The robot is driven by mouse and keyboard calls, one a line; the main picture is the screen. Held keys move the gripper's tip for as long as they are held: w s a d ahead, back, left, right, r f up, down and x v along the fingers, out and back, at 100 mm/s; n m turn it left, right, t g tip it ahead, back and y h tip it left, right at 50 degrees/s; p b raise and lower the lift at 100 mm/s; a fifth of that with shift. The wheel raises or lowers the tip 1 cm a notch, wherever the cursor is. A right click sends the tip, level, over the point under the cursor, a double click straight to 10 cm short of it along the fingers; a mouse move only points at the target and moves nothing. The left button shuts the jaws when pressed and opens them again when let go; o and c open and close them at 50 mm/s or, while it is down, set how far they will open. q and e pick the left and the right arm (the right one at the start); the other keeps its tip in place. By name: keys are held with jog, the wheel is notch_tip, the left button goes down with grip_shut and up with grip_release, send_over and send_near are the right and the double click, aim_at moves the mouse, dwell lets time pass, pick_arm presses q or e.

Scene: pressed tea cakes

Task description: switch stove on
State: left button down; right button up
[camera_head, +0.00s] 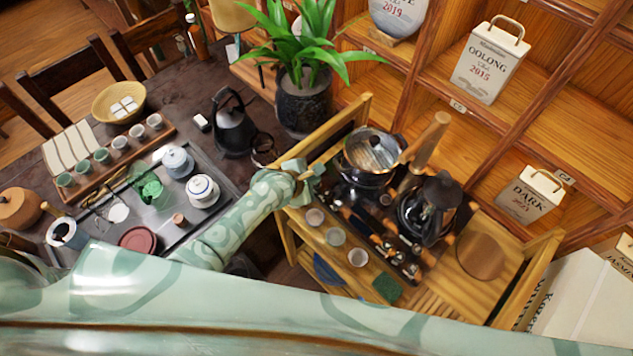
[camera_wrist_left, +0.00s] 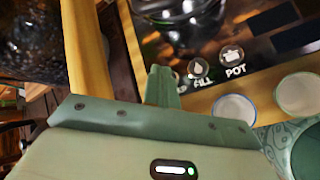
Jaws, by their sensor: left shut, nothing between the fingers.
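The stove (camera_head: 385,225) is a dark panel on a wooden cart, with a lidded glass-topped pot (camera_head: 370,157) and a black kettle (camera_head: 432,208) on it. In the left wrist view its dark surface carries round icons marked FILL (camera_wrist_left: 199,68) and POT (camera_wrist_left: 232,55). Another icon left of these is partly hidden by my fingers. My left gripper (camera_head: 312,172) is shut and empty at the left edge of the cart, beside the pot. Its fingers (camera_wrist_left: 162,88) show close to the panel's corner; contact cannot be told. My right gripper is not in view.
Several small cups (camera_head: 335,236) stand along the cart's near side. A potted plant (camera_head: 303,100) stands behind my left gripper. A black kettle (camera_head: 234,125) and a tea tray (camera_head: 165,235) are on the dark table at left. Wooden shelves with tea boxes (camera_head: 488,62) rise behind.

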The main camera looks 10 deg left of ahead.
pick_arm(q)
jog(key=shift+f, duration=0.1)
dwell(0.5)
jog(key=shift+f, duration=0.3)
jog(key=shift+f, duration=0.25)
dwell(0.4)
dwell(0.4)
jog(key=shift+r+p, duration=0.7)
notch_tip(320, 180, up, 5)
jog(key=p, duration=0.5)
jog(key=shift+r+p, duration=0.1)
jog(key=shift+p, duration=0.2)
